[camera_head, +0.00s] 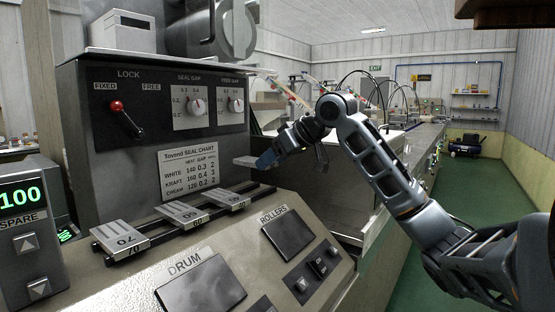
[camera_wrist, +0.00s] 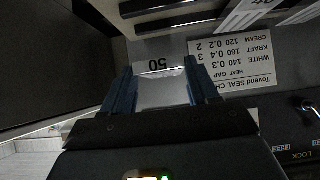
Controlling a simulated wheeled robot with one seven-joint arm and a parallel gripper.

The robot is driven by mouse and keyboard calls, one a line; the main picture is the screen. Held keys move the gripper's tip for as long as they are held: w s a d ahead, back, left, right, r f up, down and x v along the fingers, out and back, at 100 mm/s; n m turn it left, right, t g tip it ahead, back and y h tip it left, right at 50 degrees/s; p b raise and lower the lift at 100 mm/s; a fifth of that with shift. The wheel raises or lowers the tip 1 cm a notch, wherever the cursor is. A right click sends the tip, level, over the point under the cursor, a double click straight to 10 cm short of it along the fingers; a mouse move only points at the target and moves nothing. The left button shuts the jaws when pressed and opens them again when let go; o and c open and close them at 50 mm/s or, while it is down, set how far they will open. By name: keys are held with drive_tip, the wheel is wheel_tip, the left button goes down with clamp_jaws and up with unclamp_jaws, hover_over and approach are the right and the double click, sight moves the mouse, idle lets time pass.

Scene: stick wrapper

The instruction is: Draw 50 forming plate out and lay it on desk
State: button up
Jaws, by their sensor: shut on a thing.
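The 50 forming plate is a flat light-grey plate. In the wrist view the plate (camera_wrist: 160,88) sits between the two blue fingers of my gripper (camera_wrist: 160,98), and its 50 label reads upside down. In the head view my gripper (camera_head: 266,159) is shut on the plate (camera_head: 245,161), holding it roughly level above the far right end of the plate rack (camera_head: 263,191). The plate looks clear of the rack. No desk is plainly identifiable.
Other plates stay in the rack: the 70 plate (camera_head: 120,238) nearest, and two more beyond. The seal chart (camera_head: 193,174) and control panel (camera_head: 165,100) rise behind. The sloped console with the drum pad (camera_head: 200,287) lies in front. A long bench runs along the right.

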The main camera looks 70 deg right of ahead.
sight(267, 191)
drive_tip(key=f+b, duration=0.1)
drive_tip(key=f, duration=0.1)
drive_tip(key=shift+w+f+b, duration=0.2)
drive_tip(key=shift+f+b, duration=0.1)
drive_tip(key=shift+b, duration=0.1)
drive_tip(key=shift+f+b, duration=0.9)
drive_tip(key=shift+f, duration=0.2)
drive_tip(key=shift+f+b, duration=0.45)
drive_tip(key=shift+f, duration=0.4)
drive_tip(key=shift+s+a+f, duration=0.1)
drive_tip(key=shift+f, duration=0.35)
drive_tip(key=o, duration=1.2)
drive_tip(key=shift+f, duration=0.1)
drive_tip(key=shift+o, duration=0.2)
drive_tip(key=d+r+v, duration=0.1)
drive_tip(key=v, duration=0.7)
drive_tip(key=shift+r, duration=0.15)
